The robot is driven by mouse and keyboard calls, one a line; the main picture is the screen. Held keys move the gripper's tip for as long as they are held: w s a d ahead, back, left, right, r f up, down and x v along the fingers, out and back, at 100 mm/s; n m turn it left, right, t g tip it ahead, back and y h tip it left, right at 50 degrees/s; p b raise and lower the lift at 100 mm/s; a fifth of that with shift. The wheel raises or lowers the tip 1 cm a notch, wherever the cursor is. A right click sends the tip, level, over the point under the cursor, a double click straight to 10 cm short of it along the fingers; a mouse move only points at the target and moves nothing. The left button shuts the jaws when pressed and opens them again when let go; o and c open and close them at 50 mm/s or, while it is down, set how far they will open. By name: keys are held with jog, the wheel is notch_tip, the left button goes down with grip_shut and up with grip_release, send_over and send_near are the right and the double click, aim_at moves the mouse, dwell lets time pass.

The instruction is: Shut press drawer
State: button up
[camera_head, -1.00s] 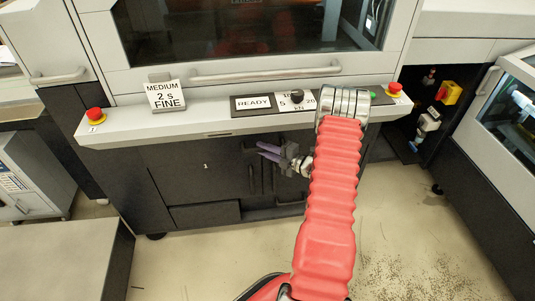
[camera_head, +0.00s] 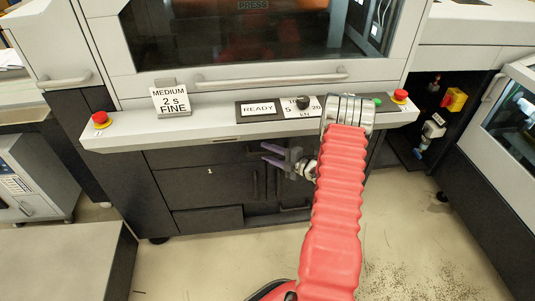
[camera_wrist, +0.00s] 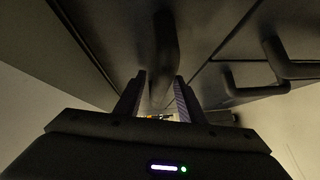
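The press (camera_head: 240,97) has a dark lower front with a panel marked 1 (camera_head: 205,185) under its pale ledge. I take this panel to be the drawer front; whether it stands out from the press is unclear. My gripper (camera_head: 265,154) is in front of the dark front, right of the mark, pointing left with its fingers apart. In the wrist view, my gripper (camera_wrist: 158,88) is open, with a dark bar handle (camera_wrist: 166,45) beyond and between the fingertips. Nothing is held. Contact with the handle cannot be told.
Red stop buttons (camera_head: 101,120) and a sign reading MEDIUM 2 s FINE (camera_head: 171,101) are on the ledge. Another dark handle (camera_wrist: 275,60) is at right in the wrist view. A grey table (camera_head: 60,262) is at lower left. The floor (camera_head: 220,270) between is clear.

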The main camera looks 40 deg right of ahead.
jog(key=v, duration=1.3)
jog(key=shift+s, duration=0.4)
